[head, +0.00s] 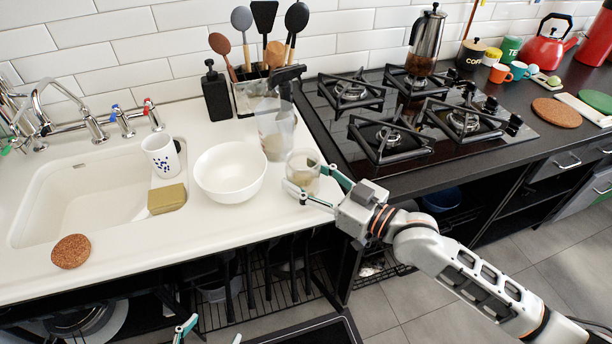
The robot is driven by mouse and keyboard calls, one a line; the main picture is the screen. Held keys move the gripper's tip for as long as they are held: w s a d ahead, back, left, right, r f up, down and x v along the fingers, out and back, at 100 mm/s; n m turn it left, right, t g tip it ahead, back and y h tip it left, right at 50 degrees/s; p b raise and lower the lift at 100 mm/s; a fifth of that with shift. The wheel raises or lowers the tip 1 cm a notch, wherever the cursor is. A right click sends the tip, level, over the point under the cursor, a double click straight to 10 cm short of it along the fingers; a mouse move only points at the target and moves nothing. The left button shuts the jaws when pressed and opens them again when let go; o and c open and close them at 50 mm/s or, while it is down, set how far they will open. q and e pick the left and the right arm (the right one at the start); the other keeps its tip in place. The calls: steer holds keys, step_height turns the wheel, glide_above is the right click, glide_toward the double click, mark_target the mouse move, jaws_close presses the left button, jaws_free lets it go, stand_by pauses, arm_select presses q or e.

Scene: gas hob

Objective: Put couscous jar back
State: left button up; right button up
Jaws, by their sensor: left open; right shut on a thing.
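A tall clear jar (275,130) with a black top and beige contents low inside stands on the white counter by the hob's left edge; it looks like the couscous jar, though no label is readable. A small clear glass (303,165) with a little beige content stands just right of and in front of it. My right gripper (318,185) is shut on this glass, its fingers around the lower part. Whether the glass touches the counter is hard to tell. My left gripper (211,334) is open at the bottom edge, below the counter front, mostly out of frame.
A white bowl (230,190) stands left of the glass. A utensil holder (250,97) and black soap bottle (217,92) stand behind. The black gas hob (345,135) with a coffee press (425,45) lies right.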

steer(key=shift+f, duration=0.15)
steer(key=o, duration=1.5)
arm_select(q)
steer(key=shift+f, duration=0.15)
arm_select(e)
steer(key=shift+r, duration=0.3)
arm_select(q)
steer(key=shift+s+a+p, duration=0.15)
steer(key=shift+p, duration=0.2)
arm_select(e)
steer(key=v, duration=1.2)
steer(key=shift+s+f, duration=0.1)
